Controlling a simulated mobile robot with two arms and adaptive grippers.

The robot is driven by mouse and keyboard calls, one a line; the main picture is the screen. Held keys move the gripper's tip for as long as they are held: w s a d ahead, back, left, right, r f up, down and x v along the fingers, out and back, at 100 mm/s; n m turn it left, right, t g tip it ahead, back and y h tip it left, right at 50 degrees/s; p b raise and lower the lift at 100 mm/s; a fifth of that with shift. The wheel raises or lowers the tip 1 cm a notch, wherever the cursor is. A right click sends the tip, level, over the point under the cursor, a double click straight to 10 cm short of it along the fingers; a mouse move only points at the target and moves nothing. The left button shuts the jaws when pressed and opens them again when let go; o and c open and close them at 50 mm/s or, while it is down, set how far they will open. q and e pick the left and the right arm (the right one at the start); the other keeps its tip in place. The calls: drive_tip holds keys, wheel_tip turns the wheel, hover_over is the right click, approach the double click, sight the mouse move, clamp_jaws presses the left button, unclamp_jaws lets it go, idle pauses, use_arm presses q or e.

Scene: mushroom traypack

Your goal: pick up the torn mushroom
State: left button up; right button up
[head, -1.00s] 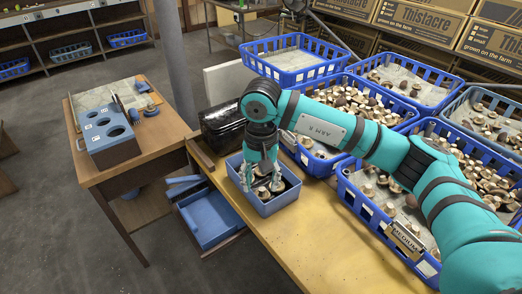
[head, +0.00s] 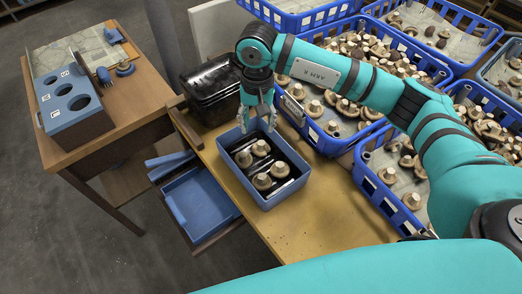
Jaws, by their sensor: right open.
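A small blue tray (head: 274,200) stands on the wooden table and holds several brown mushrooms with pale stems (head: 262,164). I cannot tell which mushroom, if any, is torn. My right gripper (head: 259,128) hangs over the tray's back edge with its fingers pointing down. It is open, and I see nothing between its fingers. The mushrooms in the tray lie in front of and below it. A teal arm part, likely my left arm, crosses the bottom right; my left gripper is not in view.
Blue crates of mushrooms (head: 385,207) crowd the right side. A stack of black trays (head: 211,92) stands left of my right gripper. An open blue drawer bin (head: 201,204) sits below the table edge. A side table carries a blue block with round holes (head: 70,106). Bare tabletop lies in front (head: 318,222).

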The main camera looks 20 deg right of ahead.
sight(261, 143)
wheel_tip(261, 143, down, 4)
drive_tip(key=shift+w+r+b, duration=0.1)
drive_tip(key=shift+r+b, duration=0.05)
drive_tip(key=shift+b, duration=0.35)
drive_tip(key=shift+d+f, duration=0.1)
drive_tip(key=shift+f, duration=0.45)
drive_tip(key=f, duration=0.1)
drive_tip(key=f+b, duration=0.1)
drive_tip(key=f, duration=0.1)
drive_tip(key=f+b, duration=0.1)
drive_tip(key=f, duration=0.1)
drive_tip(key=shift+w+d, duration=0.25)
drive_tip(key=shift+d, duration=0.15)
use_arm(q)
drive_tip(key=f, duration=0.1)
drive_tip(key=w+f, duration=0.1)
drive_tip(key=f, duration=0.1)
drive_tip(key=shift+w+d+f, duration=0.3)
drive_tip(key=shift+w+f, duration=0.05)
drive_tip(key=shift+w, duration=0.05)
use_arm(e)
drive_tip(key=shift+r, duration=0.1)
drive_tip(key=c, duration=0.9)
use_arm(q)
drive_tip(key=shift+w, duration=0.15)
